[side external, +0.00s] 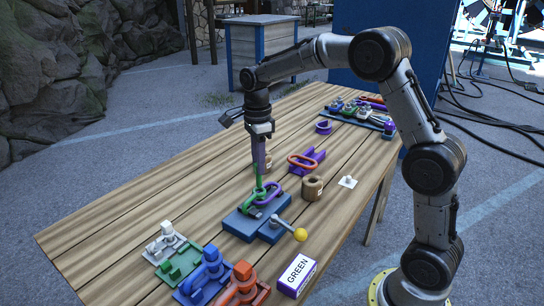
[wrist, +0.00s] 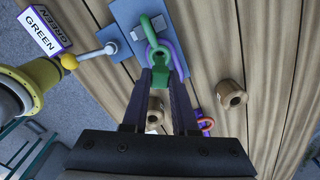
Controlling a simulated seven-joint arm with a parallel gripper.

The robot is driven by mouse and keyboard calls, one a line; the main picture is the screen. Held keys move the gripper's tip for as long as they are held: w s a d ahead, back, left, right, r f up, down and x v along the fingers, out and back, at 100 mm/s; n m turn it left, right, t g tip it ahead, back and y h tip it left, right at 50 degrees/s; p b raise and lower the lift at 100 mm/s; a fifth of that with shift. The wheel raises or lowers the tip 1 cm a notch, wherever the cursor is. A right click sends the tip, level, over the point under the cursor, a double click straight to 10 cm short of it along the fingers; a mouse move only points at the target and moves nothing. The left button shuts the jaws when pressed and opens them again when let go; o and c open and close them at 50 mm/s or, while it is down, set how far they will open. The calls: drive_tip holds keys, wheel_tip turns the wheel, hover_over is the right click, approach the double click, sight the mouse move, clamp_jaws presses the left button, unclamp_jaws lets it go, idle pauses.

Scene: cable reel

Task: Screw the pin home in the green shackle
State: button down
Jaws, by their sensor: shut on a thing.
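The green shackle (side external: 259,192) sits on the blue block (side external: 238,224), beside and overlapping a purple link (side external: 277,191). In the wrist view its green loop (wrist: 149,31) shows beyond my fingertips, with the purple link (wrist: 176,50) to its right. My gripper (side external: 259,168) points straight down above the shackle. In the wrist view my gripper (wrist: 166,76) is shut on a green piece, seemingly the pin (wrist: 177,66), at the shackle's near end. The fingers hide part of it, and I cannot tell how deep the pin sits.
A lever with a yellow ball (side external: 300,234) sticks out beside the blue block. A box marked GREEN (side external: 296,275), blue and orange parts (side external: 205,273) and a green tray (side external: 172,262) lie in front. Wooden spools (side external: 312,188) and an orange link (side external: 302,161) stand behind. The table's left side is clear.

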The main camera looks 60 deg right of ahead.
sight(259, 187)
drive_tip(key=shift+f, duration=1.35)
drive_tip(key=shift+f, duration=1.05)
idle(0.5)
drive_tip(key=c, duration=1.3)
unclamp_jaws()
clamp_jaws()
